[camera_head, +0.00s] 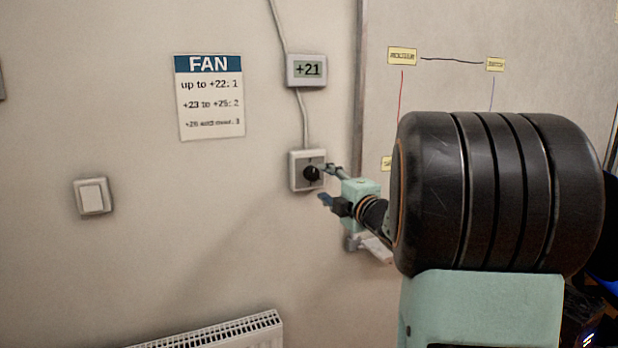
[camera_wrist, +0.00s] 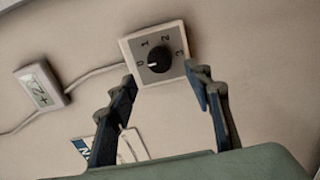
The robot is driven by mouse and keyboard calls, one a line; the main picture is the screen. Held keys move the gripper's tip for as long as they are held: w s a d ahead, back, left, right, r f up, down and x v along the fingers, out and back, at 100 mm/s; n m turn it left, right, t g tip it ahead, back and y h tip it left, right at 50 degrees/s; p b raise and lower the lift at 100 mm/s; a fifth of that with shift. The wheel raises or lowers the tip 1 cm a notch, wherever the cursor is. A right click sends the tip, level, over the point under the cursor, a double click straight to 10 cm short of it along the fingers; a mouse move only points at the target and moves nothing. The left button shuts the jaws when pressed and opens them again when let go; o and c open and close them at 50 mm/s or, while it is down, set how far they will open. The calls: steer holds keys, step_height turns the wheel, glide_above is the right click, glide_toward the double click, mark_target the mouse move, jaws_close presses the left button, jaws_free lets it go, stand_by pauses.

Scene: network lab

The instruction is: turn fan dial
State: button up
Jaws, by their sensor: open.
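The fan dial (camera_head: 311,173) is a black round knob on a white wall box. In the wrist view the dial (camera_wrist: 158,59) has marks 0, 1, 2 and 3 around it, and its small white mark seems to face 0. My gripper (camera_head: 325,184) is open and empty, just in front of the box and slightly right of the dial. In the wrist view the gripper's fingers (camera_wrist: 162,78) stand apart below the dial, with no visible grip on it. The FAN sign (camera_head: 209,98) reads up to +22: 1 and +23 to +25: 2; its last line is blurred.
A white wall switch (camera_head: 93,196) is at the left. A radiator (camera_head: 225,332) stands low on the wall. A cable joins the display and dial box. A board with yellow labels (camera_head: 402,56) hangs behind my arm.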

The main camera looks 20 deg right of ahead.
mark_target(314, 175)
steer(key=w, duration=0.6)
steer(key=shift+w+a, duration=0.1)
steer(key=shift+w, duration=0.1)
steer(key=c, duration=1.1)
steer(key=shift+c, duration=0.2)
steer(key=shift+m, duration=0.4)
steer(key=m+p, duration=0.1)
steer(key=m, duration=0.4)
steer(key=shift+p, duration=0.3)
steer(key=m+p, duration=0.2)
steer(key=m, duration=0.4)
steer(key=shift+m, duration=0.3)
